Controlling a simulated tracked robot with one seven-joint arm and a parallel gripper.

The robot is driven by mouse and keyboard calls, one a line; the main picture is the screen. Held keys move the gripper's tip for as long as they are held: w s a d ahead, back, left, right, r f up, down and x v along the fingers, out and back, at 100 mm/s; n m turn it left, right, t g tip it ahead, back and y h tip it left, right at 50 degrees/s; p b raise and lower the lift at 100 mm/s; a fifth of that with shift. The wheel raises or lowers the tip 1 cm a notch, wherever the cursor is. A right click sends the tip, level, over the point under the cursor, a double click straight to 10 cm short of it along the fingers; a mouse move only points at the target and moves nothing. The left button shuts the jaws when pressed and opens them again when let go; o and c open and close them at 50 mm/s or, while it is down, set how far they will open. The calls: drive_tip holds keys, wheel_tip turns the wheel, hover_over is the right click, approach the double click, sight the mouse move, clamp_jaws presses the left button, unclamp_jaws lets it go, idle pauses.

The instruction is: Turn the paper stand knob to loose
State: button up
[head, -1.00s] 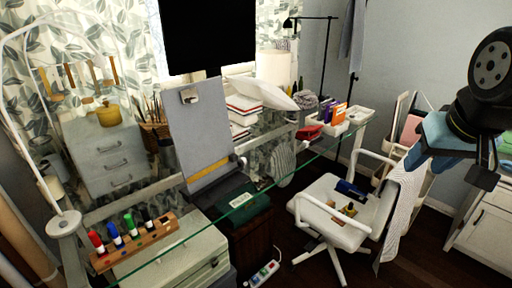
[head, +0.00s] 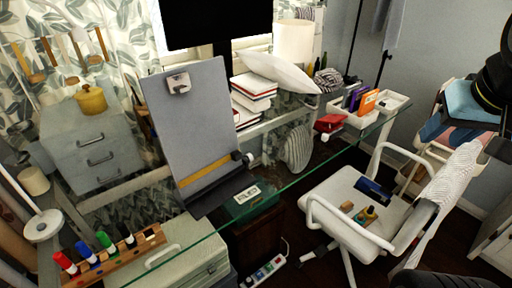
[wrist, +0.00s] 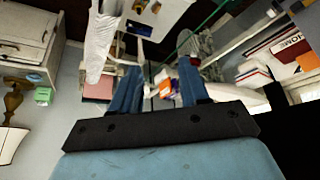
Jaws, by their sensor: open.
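The paper stand (head: 190,120) is a tall grey board with a metal clip at its top and a yellow strip across its lower part. It leans back on a dark base on the glass desk, left of centre in the head view. Its knob (head: 247,158), small with a pale and dark face, is at the board's lower right side. My gripper (wrist: 158,88) shows two blue fingers apart in the wrist view, with nothing held between them. In the head view my arm is partly cut off at the right edge, far from the stand. I cannot make out the stand in the wrist view.
A marker rack (head: 110,252) stands at the desk's front left. Books (head: 252,98) and a white tray (head: 385,104) are along the desk. A white chair (head: 365,215) and a power strip (head: 264,271) occupy the floor.

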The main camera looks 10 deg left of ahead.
drive_tip(key=shift+o, duration=1.1)
drive_tip(key=shift+w+a+r, duration=0.1)
drive_tip(key=shift+w+a, duration=0.15)
drive_tip(key=shift+w, duration=0.2)
drive_tip(key=w+a+f+m+g, duration=0.1)
drive_tip(key=w+a+m, duration=0.1)
drive_tip(key=w+a, duration=0.6)
drive_tip(key=m+g+y, duration=0.2)
drive_tip(key=m+g, duration=0.2)
hover_over(248, 159)
drive_tip(key=d, duration=0.2)
wheel_tip(248, 159, down, 19)
drive_tip(key=f, duration=0.4)
drive_tip(key=w+a+f, duration=0.1)
drive_tip(key=f, duration=0.7)
drive_tip(key=shift+w+a+f, duration=0.2)
drive_tip(key=shift+f, duration=0.1)
drive_tip(key=shift+c, duration=0.4)
drive_tip(key=c, duration=0.9)
